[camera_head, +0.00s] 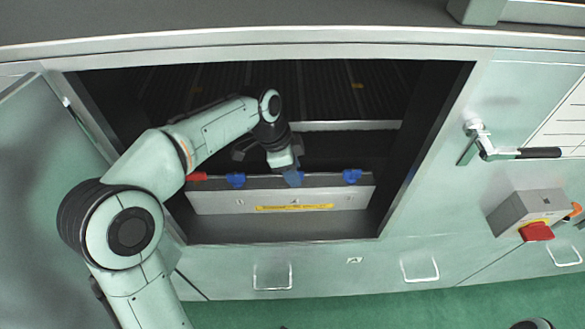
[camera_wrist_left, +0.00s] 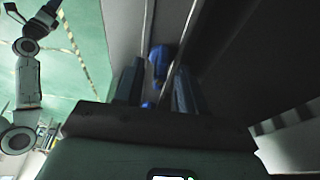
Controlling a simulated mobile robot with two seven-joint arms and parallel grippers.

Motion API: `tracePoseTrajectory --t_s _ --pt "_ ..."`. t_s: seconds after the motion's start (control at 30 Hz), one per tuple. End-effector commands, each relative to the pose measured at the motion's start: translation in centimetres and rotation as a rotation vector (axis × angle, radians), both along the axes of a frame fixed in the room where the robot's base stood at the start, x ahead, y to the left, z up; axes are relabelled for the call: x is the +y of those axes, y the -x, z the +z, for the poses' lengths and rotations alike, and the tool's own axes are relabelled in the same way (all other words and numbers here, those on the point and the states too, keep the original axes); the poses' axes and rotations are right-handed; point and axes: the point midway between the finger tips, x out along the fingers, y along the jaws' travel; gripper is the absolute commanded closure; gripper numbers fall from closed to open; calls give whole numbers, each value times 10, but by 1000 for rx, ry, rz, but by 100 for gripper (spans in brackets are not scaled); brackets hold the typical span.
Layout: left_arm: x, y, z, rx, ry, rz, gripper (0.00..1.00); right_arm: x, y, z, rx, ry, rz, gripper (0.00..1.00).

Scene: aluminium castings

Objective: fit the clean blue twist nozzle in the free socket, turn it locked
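A grey bar (camera_head: 230,203) with a yellow label lies across the open chamber. A red nozzle (camera_head: 196,177) sits at its left end, a blue nozzle (camera_head: 236,180) right of that, and another blue nozzle (camera_head: 352,176) near the right end. My left gripper (camera_head: 291,172) reaches down to the middle of the bar, where a duller blue piece shows at its fingertips. In the left wrist view the fingers stand apart, with a blue piece (camera_wrist_left: 158,60) between and beyond them. Whether they touch it is hidden. My right gripper (camera_wrist_left: 32,25) shows small in the left wrist view.
The chamber has dark ribbed walls and a metal frame. An open door (camera_head: 45,150) stands at the left. A lever handle (camera_head: 500,150) and a grey box with a red knob (camera_head: 537,231) are on the right panel.

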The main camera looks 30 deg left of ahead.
Motion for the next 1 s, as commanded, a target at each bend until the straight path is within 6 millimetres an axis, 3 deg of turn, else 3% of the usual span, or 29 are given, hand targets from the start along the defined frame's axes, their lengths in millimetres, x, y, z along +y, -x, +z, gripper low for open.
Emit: tracePoseTrajectory --t_s 0.27,0.7,1.0 --pt "0 0 1 -1 0 0 61 1 12 -5 38 -4 7 22" --pt "24 14 93 -4 0 1 61 0 3 14 23 -4 6 22" --pt "30 18 115 -1 0 0 61 0 0 19 21 -4 6 22"
